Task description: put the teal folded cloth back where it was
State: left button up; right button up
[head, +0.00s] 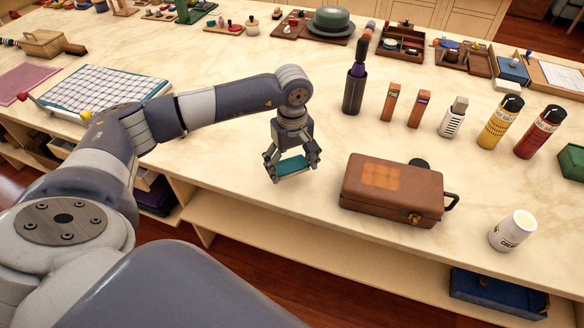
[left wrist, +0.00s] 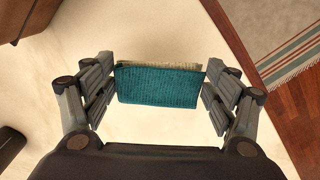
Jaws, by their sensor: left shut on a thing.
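The teal folded cloth (head: 291,165) is between the fingers of my left gripper (head: 292,168), over the front part of the pale countertop (head: 270,215). It also shows in the left wrist view (left wrist: 158,85), with both finger pads of the left gripper (left wrist: 160,84) pressed on its two ends. A paler layer shows along its far edge. The gripper points down, left of the brown case (head: 392,190). I cannot tell how high the cloth is above the counter. My right gripper is not in view.
A dark bottle (head: 353,90), two small orange-brown boxes (head: 391,101), and yellow (head: 500,122) and red (head: 540,131) bottles stand behind and right. A white jar (head: 512,231) is near the front edge. A checked cloth (head: 105,90) lies left. Counter left of the case is clear.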

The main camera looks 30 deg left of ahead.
aim_at(292, 167)
pick_arm(q)
jog(key=shift+w+a+f, duration=0.15)
jog(key=shift+w+a, duration=0.55)
jog(key=shift+w, duration=0.35)
notch_tip(292, 167, down, 4)
jog(key=shift+r+b, duration=0.25)
jog(key=shift+b, duration=0.9)
jog(key=shift+r, duration=0.1)
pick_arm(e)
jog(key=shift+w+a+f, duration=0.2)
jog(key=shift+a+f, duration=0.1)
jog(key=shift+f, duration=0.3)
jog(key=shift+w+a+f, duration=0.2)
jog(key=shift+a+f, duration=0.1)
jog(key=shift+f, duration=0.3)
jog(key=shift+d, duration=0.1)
pick_arm(q)
jog(key=shift+f, duration=0.2)
jog(key=o, duration=0.9)
jog(key=shift+o, duration=0.2)
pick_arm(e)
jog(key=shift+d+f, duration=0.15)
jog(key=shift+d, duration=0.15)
pick_arm(q)
jog(key=shift+r, duration=0.15)
